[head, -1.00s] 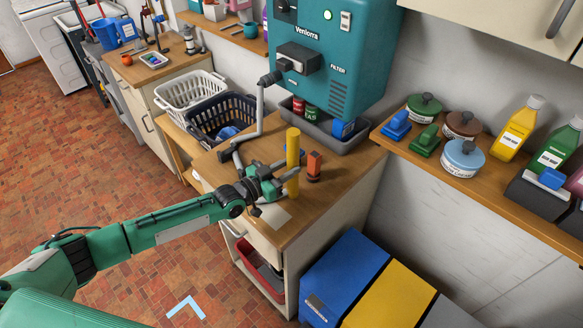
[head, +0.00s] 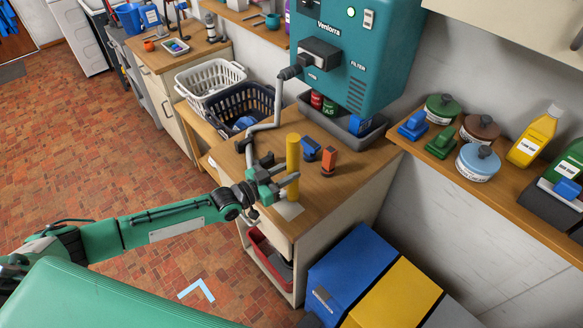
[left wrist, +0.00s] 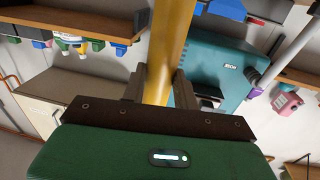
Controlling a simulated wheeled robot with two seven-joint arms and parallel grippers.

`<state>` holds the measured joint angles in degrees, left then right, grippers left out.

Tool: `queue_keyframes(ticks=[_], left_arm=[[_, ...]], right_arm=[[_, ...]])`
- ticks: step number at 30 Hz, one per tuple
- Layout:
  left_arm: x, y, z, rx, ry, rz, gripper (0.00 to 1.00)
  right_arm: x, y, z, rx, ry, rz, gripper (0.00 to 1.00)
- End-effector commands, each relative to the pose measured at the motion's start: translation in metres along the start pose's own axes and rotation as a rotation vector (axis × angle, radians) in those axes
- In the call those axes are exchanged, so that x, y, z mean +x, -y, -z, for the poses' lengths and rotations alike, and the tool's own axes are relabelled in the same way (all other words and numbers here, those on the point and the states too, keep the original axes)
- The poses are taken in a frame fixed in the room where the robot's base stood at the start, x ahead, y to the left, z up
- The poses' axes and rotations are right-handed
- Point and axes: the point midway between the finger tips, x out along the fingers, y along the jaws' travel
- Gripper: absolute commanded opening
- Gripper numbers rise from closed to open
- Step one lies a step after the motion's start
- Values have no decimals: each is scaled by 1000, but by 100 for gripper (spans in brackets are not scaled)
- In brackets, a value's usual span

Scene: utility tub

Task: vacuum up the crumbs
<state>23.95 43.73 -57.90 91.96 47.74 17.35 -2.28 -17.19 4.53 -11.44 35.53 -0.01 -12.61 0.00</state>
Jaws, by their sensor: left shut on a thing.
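My left gripper (head: 283,184) is shut on an upright yellow tube (head: 293,152) above the front part of the wooden counter (head: 340,187). In the left wrist view the tube (left wrist: 170,48) stands between the two fingers. The teal wall vacuum unit (head: 382,55) is behind the counter, with a grey hose (head: 277,105) running from its port down to the counter near my gripper. Whether the hose joins the yellow tube is hidden. A pale patch (head: 289,210) lies at the counter's front. I cannot make out crumbs. My right gripper is out of view.
An orange bottle (head: 329,161) and a small blue object (head: 311,149) stand right of the tube. A grey tray (head: 352,137) with cans is behind. Laundry baskets (head: 240,107) stand to the left. A shelf (head: 440,150) with jars and bottles is at right.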

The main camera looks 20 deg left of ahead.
Motion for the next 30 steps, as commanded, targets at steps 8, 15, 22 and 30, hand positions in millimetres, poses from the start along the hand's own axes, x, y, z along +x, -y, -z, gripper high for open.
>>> queue_keyframes(ticks=[8,15,22,30], left_arm=[[-17,-2,2,0,-1,-1,7],[-31,-4,1,-1,0,0,7],[-45,-6,2,0,-1,0,7],[-61,-8,1,0,1,0,7]], right_arm=[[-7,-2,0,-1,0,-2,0],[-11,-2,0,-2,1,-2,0],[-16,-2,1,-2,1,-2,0],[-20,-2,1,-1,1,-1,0]])
